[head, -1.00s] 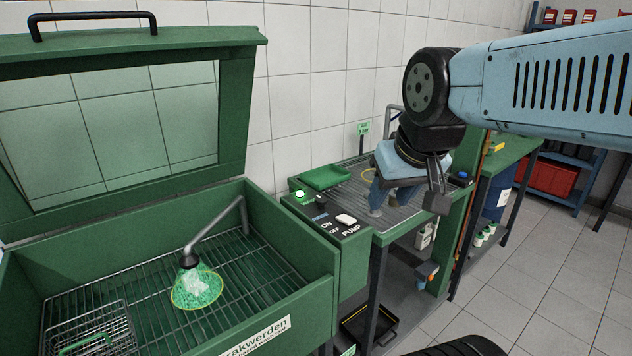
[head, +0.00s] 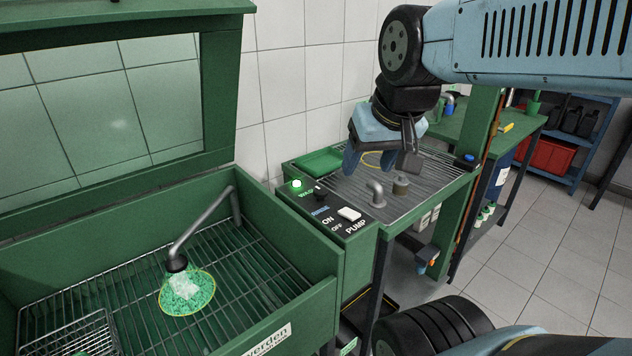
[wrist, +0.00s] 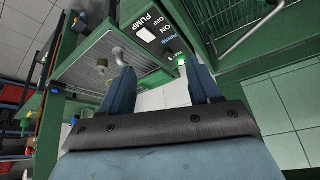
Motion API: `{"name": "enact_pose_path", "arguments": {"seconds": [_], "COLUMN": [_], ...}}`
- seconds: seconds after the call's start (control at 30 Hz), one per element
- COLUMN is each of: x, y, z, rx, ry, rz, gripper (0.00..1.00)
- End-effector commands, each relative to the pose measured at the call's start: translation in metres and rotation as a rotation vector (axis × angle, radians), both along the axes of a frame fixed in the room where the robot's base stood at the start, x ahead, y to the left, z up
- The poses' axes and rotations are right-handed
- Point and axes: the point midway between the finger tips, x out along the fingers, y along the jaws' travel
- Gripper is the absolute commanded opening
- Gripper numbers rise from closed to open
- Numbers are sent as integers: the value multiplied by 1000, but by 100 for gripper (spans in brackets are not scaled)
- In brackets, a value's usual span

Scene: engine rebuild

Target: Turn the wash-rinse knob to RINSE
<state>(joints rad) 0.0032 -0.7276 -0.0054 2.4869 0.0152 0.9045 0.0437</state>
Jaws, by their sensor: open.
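The control panel (head: 335,218) is on the right side of the green wash cabinet. The small dark wash-rinse knob (head: 320,193) stands on it beside a lit green lamp (head: 297,184) and the WASH and RINSE labels. The knob's pointing direction is too small to tell. In the wrist view the knob (wrist: 170,58) shows beside the lamp (wrist: 181,60), beyond the fingertips and between them. My gripper (head: 362,164) is open and empty, above the drain tray and to the right of the knob, apart from it. Its two blue fingers also show in the wrist view (wrist: 162,72).
A white pump rocker switch (head: 349,214) sits close to the knob. A metal spout (head: 200,225) runs greenish liquid into the cabinet. A grey post (head: 376,193) and a small metal cylinder (head: 400,185) stand on the ribbed drain tray (head: 430,178). A green tray (head: 319,162) lies behind.

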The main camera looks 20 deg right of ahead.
Motion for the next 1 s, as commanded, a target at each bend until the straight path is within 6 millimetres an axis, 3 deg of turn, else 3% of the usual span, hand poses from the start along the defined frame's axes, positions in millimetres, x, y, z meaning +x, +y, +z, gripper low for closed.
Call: {"name": "enact_pose_path", "arguments": {"seconds": [0.57, 1.0], "x": [99, 183], "y": [-10, -36], "z": [-12, -47], "rx": [465, 732], "ry": [259, 475], "rz": [-749, -1417], "gripper": [69, 69]}}
